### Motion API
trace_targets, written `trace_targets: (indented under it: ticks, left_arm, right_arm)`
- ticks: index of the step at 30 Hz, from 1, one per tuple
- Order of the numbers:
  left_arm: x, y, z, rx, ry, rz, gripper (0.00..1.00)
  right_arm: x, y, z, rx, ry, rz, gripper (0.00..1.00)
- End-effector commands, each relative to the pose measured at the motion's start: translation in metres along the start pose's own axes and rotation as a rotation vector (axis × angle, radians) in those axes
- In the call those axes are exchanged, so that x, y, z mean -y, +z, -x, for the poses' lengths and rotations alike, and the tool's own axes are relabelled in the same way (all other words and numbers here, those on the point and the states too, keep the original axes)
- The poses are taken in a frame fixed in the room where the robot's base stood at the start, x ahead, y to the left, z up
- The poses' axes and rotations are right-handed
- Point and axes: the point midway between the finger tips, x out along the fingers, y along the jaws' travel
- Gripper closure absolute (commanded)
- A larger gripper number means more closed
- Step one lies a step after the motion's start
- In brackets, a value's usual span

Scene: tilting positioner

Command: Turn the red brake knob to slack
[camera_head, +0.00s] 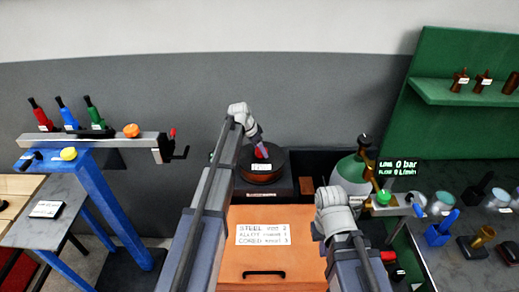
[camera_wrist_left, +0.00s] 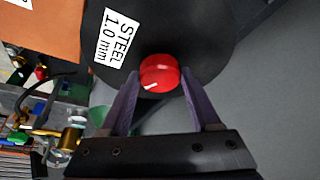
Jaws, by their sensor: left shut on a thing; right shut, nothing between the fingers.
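The red brake knob (camera_wrist_left: 160,73) sits on the dark round spool (camera_wrist_left: 205,30), which bears a "STEEL 1.0 mm" label. A white mark on the knob points to the lower left in the left wrist view. My left gripper (camera_wrist_left: 160,80) has its purple fingers on either side of the knob and is shut on it. In the head view my left gripper (camera_head: 259,146) reaches down to the knob, and the spool (camera_head: 263,176) stands on a dark base. My right gripper (camera_head: 333,208) is shut and empty, right of the orange cabinet; its fingertips are largely hidden.
An orange cabinet (camera_head: 275,255) with a spool list stands in front of the spool. A green gas cylinder (camera_head: 350,172) with a gauge display is to the right. A blue stand (camera_head: 108,205) with a grey beam is at left. Tools crowd the right bench.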

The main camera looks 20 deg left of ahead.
Motion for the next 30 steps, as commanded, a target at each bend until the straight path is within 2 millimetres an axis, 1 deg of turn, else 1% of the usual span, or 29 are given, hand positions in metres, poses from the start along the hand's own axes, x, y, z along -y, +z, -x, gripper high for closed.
trace_targets:
  ticks: [6,30]
  left_arm:
    - [-0.0038,0.0003,0.0001,0.001,-0.078,0.187,0.92]
    - [-0.0069,-0.0042,-0.0017,0.001,-0.370,0.887,0.92]
  right_arm:
    - [0.0000,0.0000,0.0000,0.000,0.000,0.000,1.00]
    - [0.0000,0.0000,0.0000,0.000,0.000,0.000,1.00]
